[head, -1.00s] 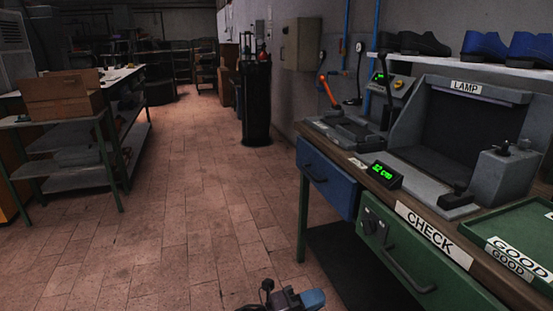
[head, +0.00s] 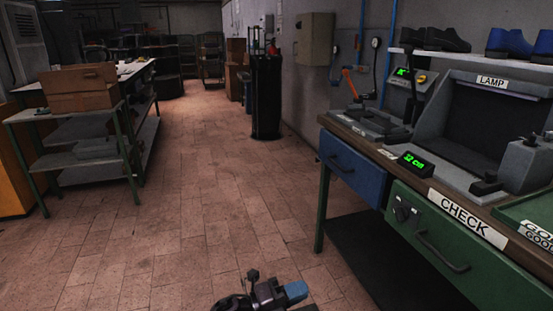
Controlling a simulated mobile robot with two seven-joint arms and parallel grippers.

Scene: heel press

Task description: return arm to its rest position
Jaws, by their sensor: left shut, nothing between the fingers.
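My left gripper (head: 268,295) shows at the bottom middle of the head view, above the tiled floor. It is dark, with a blue part at its right side. It is shut and holds nothing. It is apart from the workbench, to the left of its green drawer. The rest of my left arm is mostly below the picture edge. My right gripper is not in the head view.
At the right stands a workbench with a green CHECK drawer (head: 432,245), a blue drawer (head: 352,172), a LAMP box (head: 492,115) and a green tray (head: 540,215). A black cylinder stand (head: 266,95) is by the wall. A cardboard box (head: 82,88) sits on a left-hand table. The floor between is clear.

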